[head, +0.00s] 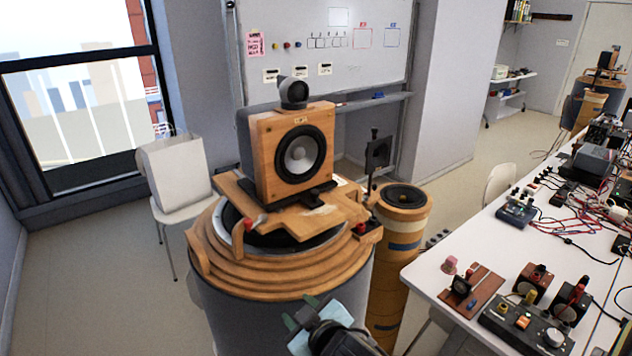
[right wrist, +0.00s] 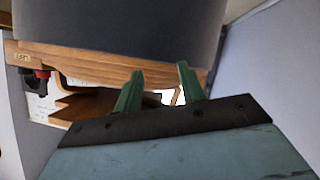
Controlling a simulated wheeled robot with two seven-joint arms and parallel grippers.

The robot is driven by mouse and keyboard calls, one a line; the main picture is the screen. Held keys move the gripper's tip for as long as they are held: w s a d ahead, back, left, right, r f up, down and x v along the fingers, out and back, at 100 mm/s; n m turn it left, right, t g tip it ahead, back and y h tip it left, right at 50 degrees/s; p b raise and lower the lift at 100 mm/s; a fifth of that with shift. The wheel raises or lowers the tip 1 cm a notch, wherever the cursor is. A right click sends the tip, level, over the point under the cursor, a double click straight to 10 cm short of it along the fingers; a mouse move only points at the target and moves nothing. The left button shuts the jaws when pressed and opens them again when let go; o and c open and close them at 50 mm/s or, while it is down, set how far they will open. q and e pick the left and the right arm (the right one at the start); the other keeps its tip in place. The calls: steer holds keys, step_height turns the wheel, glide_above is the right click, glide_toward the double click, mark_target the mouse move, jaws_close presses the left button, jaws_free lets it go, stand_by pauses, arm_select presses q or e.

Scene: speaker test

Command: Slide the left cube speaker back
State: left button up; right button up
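A wooden cube speaker (head: 300,135) with a dark round cone stands upright on a wooden plate (head: 345,200) on a large grey drum with a stepped wooden top (head: 290,285). A small round dark speaker (head: 293,92) sits on top of the cube. My left gripper is not in view.
A narrower wooden cylinder speaker (head: 404,195) stands just right of the drum. A white table (head: 440,280) with electronics and cables fills the right. A white chair (head: 180,212) is at the left, and a whiteboard (head: 320,40) is behind. Open floor lies at the left.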

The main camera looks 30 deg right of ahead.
steer(key=w+a+r+n+t+y, duration=0.2)
steer(key=r, duration=0.4)
steer(key=w+a+r+n+t+y, duration=0.2)
steer(key=w+r+n, duration=0.1)
steer(key=r, duration=0.3)
steer(key=w+a+r+n+t+y, duration=0.2)
steer(key=r+t, duration=0.1)
steer(key=r, duration=0.3)
steer(key=shift+w+r+y, duration=0.35)
steer(key=shift+w+y, duration=0.05)
steer(key=s+a+r+n+g+y, duration=0.1)
steer(key=a+r+n+g+y, duration=0.2)
steer(key=a+r+n+y, duration=0.5)
steer(key=n+g+h+p, duration=0.1)
steer(key=n+g+h, duration=1.2)
steer(key=n+h, duration=0.15)
glide_toward(315, 191)
steer(key=p+x, duration=0.2)
steer(key=x, duration=0.7)
steer(key=shift+h, duration=0.25)
